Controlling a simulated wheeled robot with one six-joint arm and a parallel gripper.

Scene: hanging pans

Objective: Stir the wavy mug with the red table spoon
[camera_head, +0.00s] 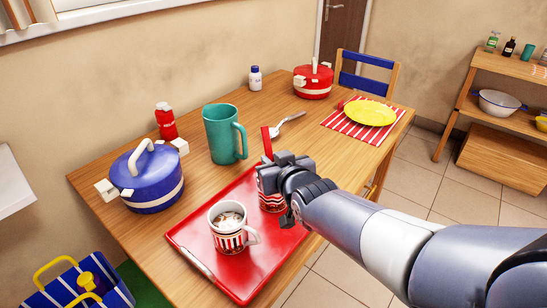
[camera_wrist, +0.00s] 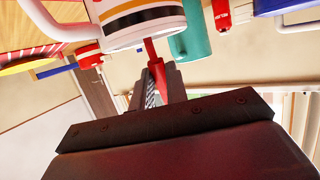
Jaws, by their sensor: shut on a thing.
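My gripper (camera_head: 285,180) is shut on the red spoon, above the right part of the red tray (camera_head: 205,270). The spoon's red handle (camera_head: 267,143) sticks up beside the fingers and also shows between them in the wrist view (camera_wrist: 156,68). The spoon's lower end is hidden. A red mug with white wavy lines (camera_head: 269,200) stands on the tray, partly behind my gripper. I cannot tell whether the spoon is inside it. A banded mug (camera_head: 229,238) with pale and brown contents stands nearer on the tray. A banded white mug (camera_wrist: 145,22) is close in the inverted wrist view; I cannot tell which.
A teal pitcher (camera_head: 221,140) stands behind the tray. A blue pot (camera_head: 150,182) and red bottle (camera_head: 166,125) are left of it. The table's left front is clear.

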